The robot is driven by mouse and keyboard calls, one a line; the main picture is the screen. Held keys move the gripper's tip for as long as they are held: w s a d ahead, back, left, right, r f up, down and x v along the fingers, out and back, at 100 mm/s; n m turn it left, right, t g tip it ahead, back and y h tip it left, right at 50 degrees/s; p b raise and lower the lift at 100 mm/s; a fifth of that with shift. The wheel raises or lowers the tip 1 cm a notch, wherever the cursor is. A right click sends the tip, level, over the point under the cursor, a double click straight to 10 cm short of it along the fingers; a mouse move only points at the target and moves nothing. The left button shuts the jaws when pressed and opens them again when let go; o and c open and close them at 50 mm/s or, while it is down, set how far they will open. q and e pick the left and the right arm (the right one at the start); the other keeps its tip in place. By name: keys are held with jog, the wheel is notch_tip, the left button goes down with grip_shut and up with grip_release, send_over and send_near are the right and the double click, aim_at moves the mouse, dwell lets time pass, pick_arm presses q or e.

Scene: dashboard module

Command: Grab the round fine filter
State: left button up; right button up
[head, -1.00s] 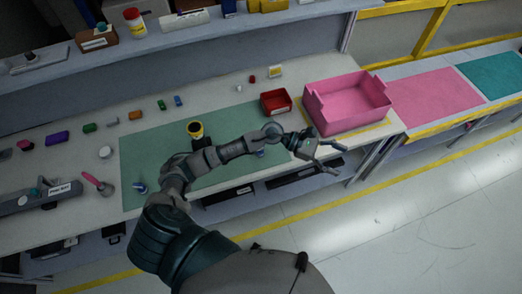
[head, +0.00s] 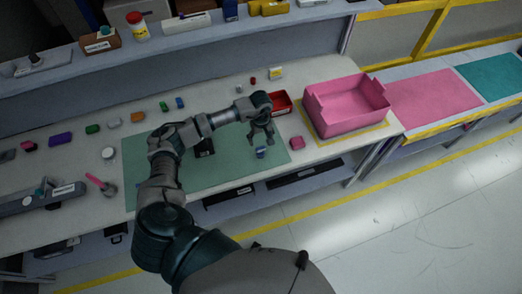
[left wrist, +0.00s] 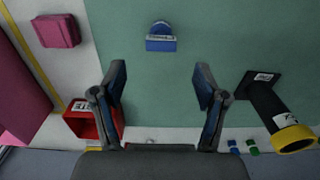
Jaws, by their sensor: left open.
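A small blue part with a rounded side and a white label (head: 261,153) lies on the green mat; it also shows in the left wrist view (left wrist: 161,40). A black cylinder with a yellow rim (left wrist: 285,125) is at the right of the left wrist view; my arm partly covers it in the head view. I cannot tell from the labels which part is the round fine filter. My left gripper (head: 262,137) is open and empty over the mat, close to the blue part. In the left wrist view its fingers (left wrist: 160,78) are spread, with the blue part centred beyond the tips.
A pink block (head: 297,142) lies right of the gripper. A red bin (head: 283,103) stands behind it, partly hidden by my arm. A large pink crate (head: 348,120) stands at the right. Several small coloured parts lie along the left of the table (head: 60,170).

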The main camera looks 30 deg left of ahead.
aim_at(260, 148)
pick_arm(q)
notch_tip(260, 148, down, 3)
jog(key=shift+a+r, duration=0.1)
jog(key=shift+r, duration=0.05)
notch_tip(260, 148, down, 4)
jog(key=shift+f+p, duration=0.25)
jog(key=shift+p, duration=0.8)
jog(key=shift+f, duration=0.3)
jog(key=c, duration=0.9)
